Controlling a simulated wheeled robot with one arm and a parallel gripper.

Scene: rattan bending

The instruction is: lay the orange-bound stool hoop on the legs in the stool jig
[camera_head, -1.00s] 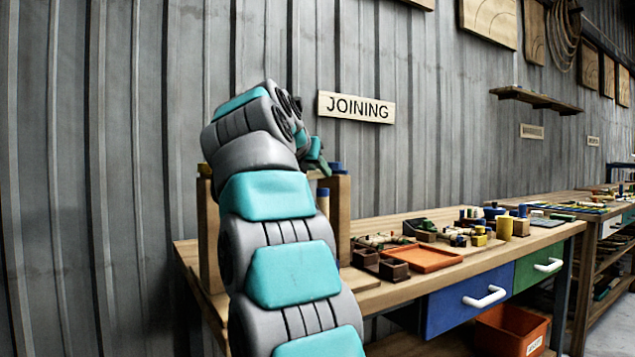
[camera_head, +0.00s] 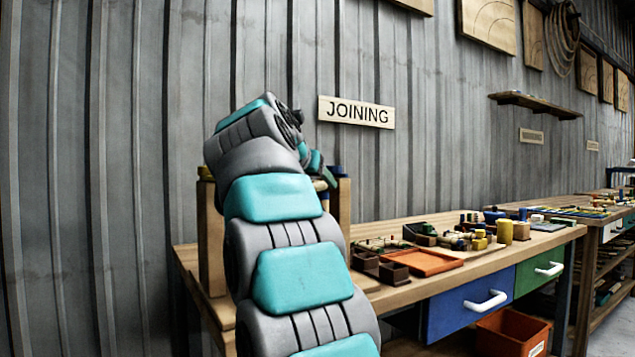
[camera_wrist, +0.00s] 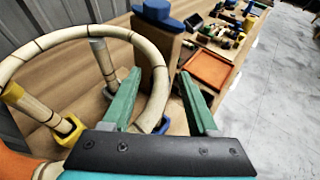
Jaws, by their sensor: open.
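The pale rattan hoop (camera_wrist: 68,34) spans the left of the wrist view, around the tops of the pale legs (camera_wrist: 103,62). Whether it rests on them is unclear. An orange patch (camera_wrist: 14,166) at the lower left may be its binding; its link to the hoop is cut off. The legs stand in the stool jig, with a yellow socket (camera_wrist: 68,130) and a blue socket (camera_wrist: 162,127). My gripper (camera_wrist: 160,74) is open, its green fingers either side of the hoop's right arc. In the head view my arm hides most of the jig.
A wooden post with a blue top (camera_wrist: 158,12) stands close beyond my fingers. An orange tray (camera_head: 424,262) lies to the right on the bench (camera_head: 480,262), with small parts and blocks behind it. A grey wall stands behind the bench.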

